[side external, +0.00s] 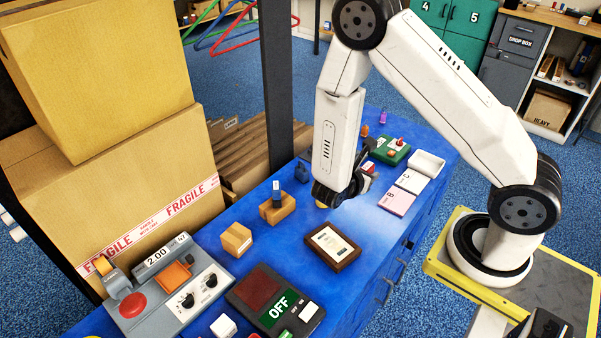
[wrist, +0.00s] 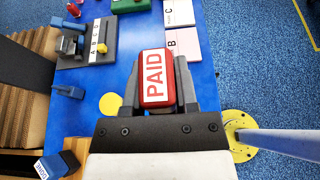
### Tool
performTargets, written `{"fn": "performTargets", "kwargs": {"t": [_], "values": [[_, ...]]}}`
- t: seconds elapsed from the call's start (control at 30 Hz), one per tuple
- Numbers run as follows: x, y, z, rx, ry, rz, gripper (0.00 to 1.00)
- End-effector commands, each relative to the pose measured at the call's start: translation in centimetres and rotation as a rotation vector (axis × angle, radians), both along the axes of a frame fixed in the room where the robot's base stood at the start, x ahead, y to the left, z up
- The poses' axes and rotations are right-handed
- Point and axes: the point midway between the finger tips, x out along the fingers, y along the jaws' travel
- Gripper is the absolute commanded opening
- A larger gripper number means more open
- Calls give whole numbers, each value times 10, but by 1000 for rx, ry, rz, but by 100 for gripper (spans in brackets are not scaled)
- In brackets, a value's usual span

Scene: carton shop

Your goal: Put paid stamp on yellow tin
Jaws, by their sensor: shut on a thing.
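My gripper (wrist: 155,88) is shut on the red paid stamp (wrist: 154,80), whose white label reads PAID toward the wrist camera. In the side external view, the stamp shows as a small red and white patch (side external: 369,168) beside my gripper (side external: 357,181). The yellow tin (wrist: 111,105) looks like a round yellow disc on the blue table, left of the gripper in the wrist view and partly hidden by a finger. In the side external view the tin (side external: 321,205) is mostly hidden below my wrist. The stamp appears apart from the tin.
Pink card B (side external: 397,201) and white card C (side external: 412,181) lie right of the gripper. A blue object (side external: 303,172) and a dark stamp on a cardboard box (side external: 277,208) stand left. A framed plaque (side external: 332,246) lies in front. A green device (side external: 387,150) stands behind.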

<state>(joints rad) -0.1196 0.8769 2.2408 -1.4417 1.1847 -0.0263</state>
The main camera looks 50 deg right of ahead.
Motion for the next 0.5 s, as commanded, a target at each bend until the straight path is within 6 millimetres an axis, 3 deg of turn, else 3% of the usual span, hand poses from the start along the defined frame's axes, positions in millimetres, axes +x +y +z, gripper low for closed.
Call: {"fn": "performTargets", "kwargs": {"t": [0.2,0.5], "values": [[-1,14,3,4,0,1,0],[2,14,1,5,-1,-1,0]]}}
